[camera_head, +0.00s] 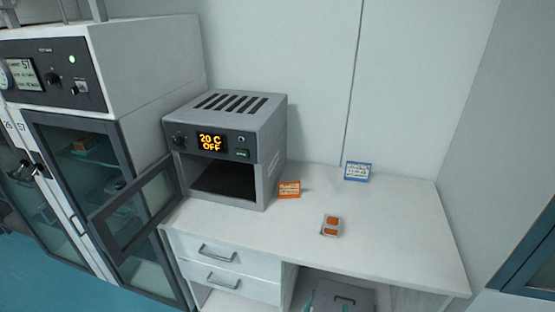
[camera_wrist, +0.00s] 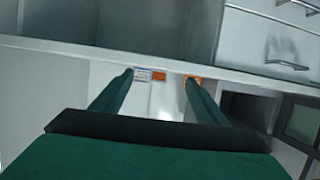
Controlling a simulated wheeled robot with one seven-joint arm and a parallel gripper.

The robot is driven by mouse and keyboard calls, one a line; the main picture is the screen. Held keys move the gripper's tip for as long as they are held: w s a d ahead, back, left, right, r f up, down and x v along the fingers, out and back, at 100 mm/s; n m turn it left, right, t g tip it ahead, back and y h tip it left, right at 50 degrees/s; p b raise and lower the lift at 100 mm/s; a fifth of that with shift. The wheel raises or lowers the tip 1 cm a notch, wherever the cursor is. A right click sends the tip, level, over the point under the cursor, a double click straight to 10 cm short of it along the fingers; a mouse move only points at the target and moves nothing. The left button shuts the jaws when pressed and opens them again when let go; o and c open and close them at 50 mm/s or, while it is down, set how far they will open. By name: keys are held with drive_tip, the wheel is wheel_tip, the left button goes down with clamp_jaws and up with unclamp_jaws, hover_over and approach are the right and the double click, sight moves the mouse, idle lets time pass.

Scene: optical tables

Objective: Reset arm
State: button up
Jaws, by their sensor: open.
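My gripper (camera_wrist: 159,78) shows in the wrist view, its two dark green fingers spread apart with nothing held between them. The arm and gripper are not in the head view. Beyond the fingertips, small blue-and-white and orange shapes show near the edge of a white surface. The right finger partly covers one orange shape.
The head view shows a white worktop (camera_head: 400,230) with a grey oven (camera_head: 228,128), its door (camera_head: 135,208) swung open, its display reading 20 C OFF.

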drive_tip(key=s+a+f+n+y, duration=0.1)
drive_tip(key=s+a+f, duration=0.25)
drive_tip(key=s, duration=0.45)
drive_tip(key=s+a+f+n+y, duration=0.1)
drive_tip(key=s+a+f, duration=0.1)
drive_tip(key=s+a, duration=0.45)
drive_tip(key=s+a+r, duration=0.1)
drive_tip(key=s, duration=0.6)
drive_tip(key=s+a+r+t+y, duration=0.1)
drive_tip(key=s+r, duration=0.1)
drive_tip(key=s, duration=0.5)
drive_tip(key=shift+s+a+n, duration=0.15)
drive_tip(key=shift+a+n, duration=0.15)
drive_tip(key=shift+a, duration=0.1)
drive_tip(key=shift+s+a+r+t, duration=0.1)
drive_tip(key=shift+s+r+t, duration=0.1)
drive_tip(key=shift+s+t, duration=0.1)
drive_tip(key=shift+c, duration=0.3)
